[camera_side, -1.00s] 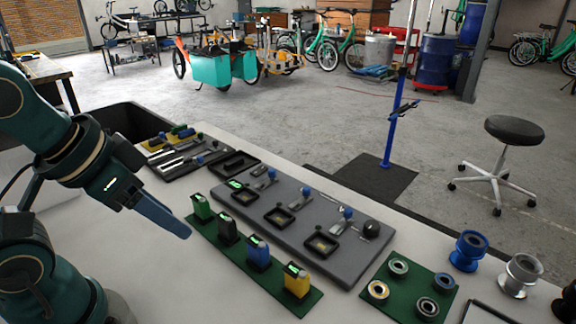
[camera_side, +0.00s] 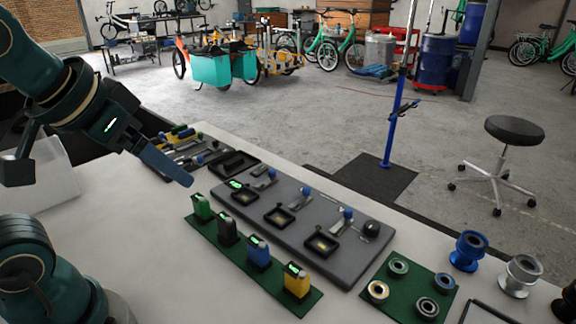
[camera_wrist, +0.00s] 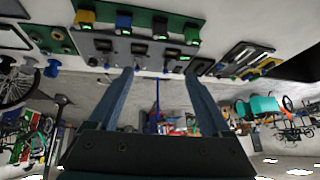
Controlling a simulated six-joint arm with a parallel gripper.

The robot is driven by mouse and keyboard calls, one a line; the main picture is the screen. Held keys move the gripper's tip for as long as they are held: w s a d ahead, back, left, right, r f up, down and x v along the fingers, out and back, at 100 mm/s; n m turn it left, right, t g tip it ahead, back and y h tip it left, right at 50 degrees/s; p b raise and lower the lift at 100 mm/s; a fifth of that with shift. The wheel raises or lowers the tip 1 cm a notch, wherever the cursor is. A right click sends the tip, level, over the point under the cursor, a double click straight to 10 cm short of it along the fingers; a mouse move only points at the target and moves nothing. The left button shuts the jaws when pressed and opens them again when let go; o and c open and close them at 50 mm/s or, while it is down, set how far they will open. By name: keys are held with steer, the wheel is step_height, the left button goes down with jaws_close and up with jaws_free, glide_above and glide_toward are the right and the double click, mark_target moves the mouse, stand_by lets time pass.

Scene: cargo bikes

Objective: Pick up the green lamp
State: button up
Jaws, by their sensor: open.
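The green lamp (camera_side: 202,207) stands upright at the left end of a dark green strip (camera_side: 230,254), in a row with a black, a blue and a yellow lamp. In the side view my gripper (camera_side: 187,181) is just above and slightly left of the green lamp, apart from it. In the wrist view the green lamp (camera_wrist: 191,34) is at the top, right of centre, beyond the fingers. There my gripper (camera_wrist: 158,76) has its two fingers spread with nothing between them. The side view shows the fingers overlapped.
A grey board (camera_side: 350,271) with black-framed sockets and blue-knobbed levers lies behind the lamp strip. A tool tray (camera_side: 222,157) is at the back left. A green mat (camera_side: 401,300) with bearings is at the right. The white bench in front of the strip is clear.

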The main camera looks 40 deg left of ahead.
steer(key=w+a+r+n+t+y, duration=0.35)
steer(key=w+a+r+y, duration=0.2)
steer(key=a, duration=0.35)
step_height(320, 180, up, 4)
steer(key=t, duration=0.3)
glide_above(198, 199)
steer(key=w+r+m+t, duration=0.2)
steer(key=s+f+m+g+h, duration=0.1)
steer(key=f+g+h, duration=0.1)
steer(key=f, duration=0.7)
steer(key=s+f+g+h, duration=0.1)
steer(key=f+g+h, duration=0.1)
steer(key=f, duration=0.7)
steer(key=s+f+m+g+h, duration=0.1)
steer(key=f+g+h, duration=0.1)
steer(key=f, duration=0.7)
steer(key=shift+s+d+f+m+h, duration=0.1)
steer(key=shift+f+m+h, duration=0.25)
steer(key=shift+h, duration=0.4)
steer(key=shift+f, duration=0.55)
steer(key=shift+x, duration=2.55)
